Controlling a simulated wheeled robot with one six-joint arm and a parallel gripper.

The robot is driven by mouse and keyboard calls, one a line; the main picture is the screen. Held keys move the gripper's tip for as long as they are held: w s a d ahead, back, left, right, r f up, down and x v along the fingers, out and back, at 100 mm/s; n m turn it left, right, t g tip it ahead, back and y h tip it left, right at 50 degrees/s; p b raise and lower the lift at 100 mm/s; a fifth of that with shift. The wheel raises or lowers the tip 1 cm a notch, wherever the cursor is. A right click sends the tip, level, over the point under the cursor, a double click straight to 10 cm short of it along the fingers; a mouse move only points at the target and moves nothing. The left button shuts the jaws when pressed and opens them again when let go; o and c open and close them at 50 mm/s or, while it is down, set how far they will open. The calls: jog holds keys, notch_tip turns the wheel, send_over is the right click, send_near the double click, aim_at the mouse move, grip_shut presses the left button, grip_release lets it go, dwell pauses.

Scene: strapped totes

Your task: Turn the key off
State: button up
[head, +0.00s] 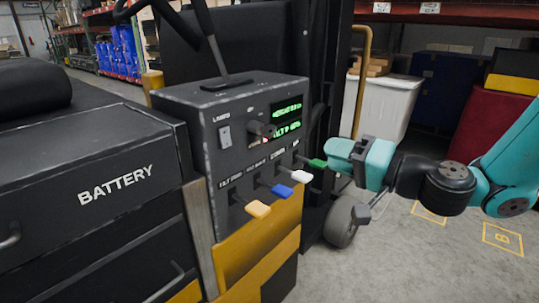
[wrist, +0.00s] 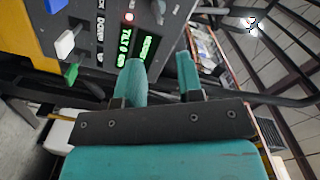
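The forklift's control panel (head: 200,150) faces right in the head view. The key (head: 262,130) is a dark knob sticking out of it, under a small label and left of the green-lit display (head: 287,130). I cannot tell which way the key is turned. A lamp in the wrist view (wrist: 129,16) glows red. My gripper (head: 332,150) is right of the panel, apart from the key, with its fingers pointing toward the panel. In the wrist view my gripper (wrist: 160,65) has its two teal fingers apart with nothing between them.
Below the key stick out a yellow lever (head: 258,209), a blue lever (head: 282,190), a white lever (head: 301,176) and a green lever (head: 317,163). The green lever is close to my fingertips. A light switch (head: 224,136) is left of the key. Open floor lies at right.

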aim_at(274, 134)
jog(key=shift+m+t, duration=0.3)
jog(key=p+x, duration=0.4)
jog(key=x, duration=0.4)
jog(key=p+x, duration=0.5)
jog(key=x, duration=0.4)
jog(key=shift+w+d+f, duration=0.1)
jog(key=shift+w+f, duration=0.15)
jog(key=shift+w, duration=0.2)
jog(key=shift+c, duration=0.5)
grip_shut()
